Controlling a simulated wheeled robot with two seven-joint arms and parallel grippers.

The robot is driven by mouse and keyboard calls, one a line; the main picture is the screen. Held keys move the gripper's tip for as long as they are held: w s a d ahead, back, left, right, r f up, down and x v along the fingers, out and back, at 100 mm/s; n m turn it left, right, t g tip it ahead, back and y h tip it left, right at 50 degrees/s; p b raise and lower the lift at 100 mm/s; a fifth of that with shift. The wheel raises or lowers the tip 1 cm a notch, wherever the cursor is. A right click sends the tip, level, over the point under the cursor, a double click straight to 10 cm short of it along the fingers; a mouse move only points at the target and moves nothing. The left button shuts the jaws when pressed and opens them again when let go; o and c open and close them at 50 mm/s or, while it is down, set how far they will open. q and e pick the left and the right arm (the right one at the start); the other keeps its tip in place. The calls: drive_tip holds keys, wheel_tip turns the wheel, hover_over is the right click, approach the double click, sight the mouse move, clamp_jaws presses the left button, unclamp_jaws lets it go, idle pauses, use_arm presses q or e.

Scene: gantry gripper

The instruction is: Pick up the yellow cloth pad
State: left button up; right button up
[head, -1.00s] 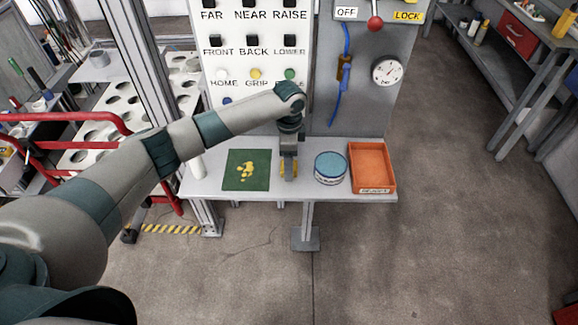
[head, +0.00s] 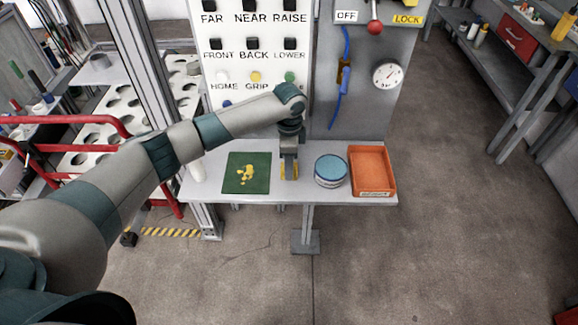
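My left gripper (head: 289,172) points down at the shelf, between the green mat and the blue-topped tin. Yellow patches, which look like the yellow cloth pad (head: 283,170), show on both sides of its fingertips. The gripper covers the middle of this yellow. I cannot tell whether the fingers are open or shut, or whether they touch the pad. My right gripper is not in view.
The green mat (head: 262,184) to the left bears small yellow pieces (head: 245,175). To the right stand the blue-topped tin (head: 331,170) and an orange tray (head: 372,168). A white button panel (head: 232,60) rises behind the shelf (head: 215,187).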

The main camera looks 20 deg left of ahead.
use_arm(q)
drive_tip(key=shift+r+b, duration=0.4)
drive_tip(key=shift+r, duration=0.25)
wheel_tip(320, 180, up, 2)
drive_tip(key=shift+d+r+b, duration=0.1)
drive_tip(key=shift+r+b, duration=0.15)
drive_tip(key=shift+b, duration=0.4)
drive_tip(key=s+d+r+b, duration=0.3)
drive_tip(key=s+d+r, duration=0.2)
drive_tip(key=d, duration=0.5)
wheel_tip(320, 180, up, 2)
drive_tip(key=shift+s, duration=0.2)
